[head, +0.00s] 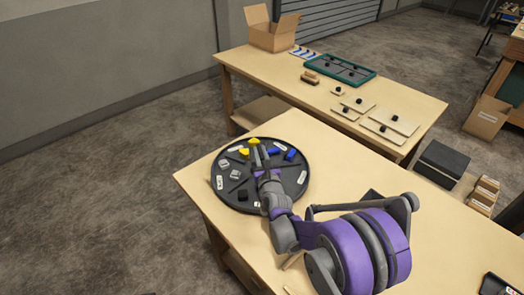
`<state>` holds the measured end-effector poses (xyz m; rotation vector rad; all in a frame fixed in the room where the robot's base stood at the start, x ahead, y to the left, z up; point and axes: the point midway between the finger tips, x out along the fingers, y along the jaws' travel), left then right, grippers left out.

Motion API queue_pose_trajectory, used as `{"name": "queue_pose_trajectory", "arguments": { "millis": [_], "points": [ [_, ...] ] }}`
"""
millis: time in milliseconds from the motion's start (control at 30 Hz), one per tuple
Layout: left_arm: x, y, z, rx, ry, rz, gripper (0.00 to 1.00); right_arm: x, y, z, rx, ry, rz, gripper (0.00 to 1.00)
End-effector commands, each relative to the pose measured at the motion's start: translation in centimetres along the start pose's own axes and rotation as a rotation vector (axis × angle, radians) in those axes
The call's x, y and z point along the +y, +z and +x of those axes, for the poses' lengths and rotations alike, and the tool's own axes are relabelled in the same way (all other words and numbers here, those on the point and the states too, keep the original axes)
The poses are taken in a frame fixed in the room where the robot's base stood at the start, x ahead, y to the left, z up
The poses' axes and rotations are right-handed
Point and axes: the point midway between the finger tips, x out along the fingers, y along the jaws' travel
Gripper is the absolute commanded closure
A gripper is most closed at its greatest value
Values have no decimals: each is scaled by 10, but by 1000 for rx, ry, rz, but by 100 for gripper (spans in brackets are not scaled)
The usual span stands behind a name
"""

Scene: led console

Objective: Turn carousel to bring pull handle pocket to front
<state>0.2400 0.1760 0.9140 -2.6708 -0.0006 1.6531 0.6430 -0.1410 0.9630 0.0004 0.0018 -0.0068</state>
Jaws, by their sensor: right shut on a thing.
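The carousel (228,199) is a round black tray on the near table, split by thin dividers into pockets with white labels. Its pockets hold yellow pieces (244,152), blue pieces (290,154), pale grey pieces (223,164) and a black piece (242,195). I cannot tell which is the pull handle; the labels are too small to read. My right gripper (259,149) reaches over the carousel from the near right. Its fingers are shut at the yellow knob (254,141) by the far rim. My arm hides part of the carousel's middle and near right. My left gripper is not in view.
A second table behind holds an open cardboard box (272,28), a green-framed tray (340,70) and several pale plates with black knobs (389,123). A dark box (442,162) stands beyond the near table's right side. The near table's left corner is bare.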

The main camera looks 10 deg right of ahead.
Motion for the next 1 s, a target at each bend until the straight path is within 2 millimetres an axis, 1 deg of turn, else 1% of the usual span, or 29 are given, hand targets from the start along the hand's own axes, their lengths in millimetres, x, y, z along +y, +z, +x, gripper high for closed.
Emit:
{"name": "queue_pose_trajectory", "arguments": {
  "millis": [567,600,733,767,1000],
  "points": [
    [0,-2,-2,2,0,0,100,0,1,1,-4,5,1,100],
    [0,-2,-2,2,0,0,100,0,1,1,-4,5,1,76],
    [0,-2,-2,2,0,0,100,0,1,1,-3,5,1,52],
    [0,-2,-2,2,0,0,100,0,1,1,-3,5,1,51],
    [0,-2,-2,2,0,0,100,0,0,0,-2,6,0,51]
  ]
}}
